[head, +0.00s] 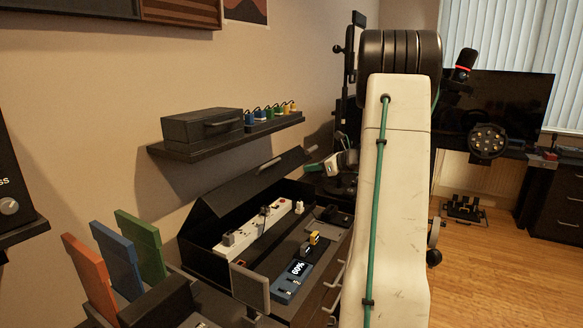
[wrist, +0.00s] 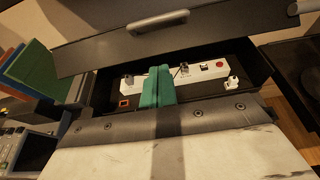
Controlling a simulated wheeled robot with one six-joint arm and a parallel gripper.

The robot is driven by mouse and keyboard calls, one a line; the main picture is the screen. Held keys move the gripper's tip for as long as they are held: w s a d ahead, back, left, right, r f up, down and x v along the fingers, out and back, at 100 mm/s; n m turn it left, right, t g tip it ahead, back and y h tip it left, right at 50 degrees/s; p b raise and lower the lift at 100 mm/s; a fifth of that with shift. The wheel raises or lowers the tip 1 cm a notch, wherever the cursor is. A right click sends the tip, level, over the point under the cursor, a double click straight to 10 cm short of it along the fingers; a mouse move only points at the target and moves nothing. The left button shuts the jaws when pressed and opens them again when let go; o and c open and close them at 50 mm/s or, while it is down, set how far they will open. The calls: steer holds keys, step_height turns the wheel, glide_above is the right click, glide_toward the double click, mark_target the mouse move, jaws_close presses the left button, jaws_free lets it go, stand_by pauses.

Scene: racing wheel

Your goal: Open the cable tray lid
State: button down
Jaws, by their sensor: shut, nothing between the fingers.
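The cable tray (head: 208,262) is a long black box on the cabinet top by the wall. Its dark lid (head: 240,187) stands raised and tilted, with the inside exposed. The lid's grey handle (wrist: 158,20) shows at the top of the wrist view. A white power strip (head: 262,229) with plugs lies inside the tray; it also shows in the wrist view (wrist: 205,70). My gripper (head: 312,167), with green fingers, is at the right end of the lid in the head view. In the wrist view its fingers (wrist: 157,86) are together and empty, in front of the tray opening and apart from the handle.
A blue power unit (head: 292,280) and small yellow and black parts sit in front of the tray. A wall shelf (head: 225,137) above holds a dark case (head: 202,127) and several coloured adapters. Coloured panels (head: 140,245) stand at left. Floor (head: 480,265) at right is mostly open.

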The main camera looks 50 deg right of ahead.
steer(key=r+x, duration=0.2)
steer(key=x, duration=1)
steer(key=shift+w+r, duration=0.15)
steer(key=shift+w, duration=0.45)
steer(key=shift+a, duration=0.1)
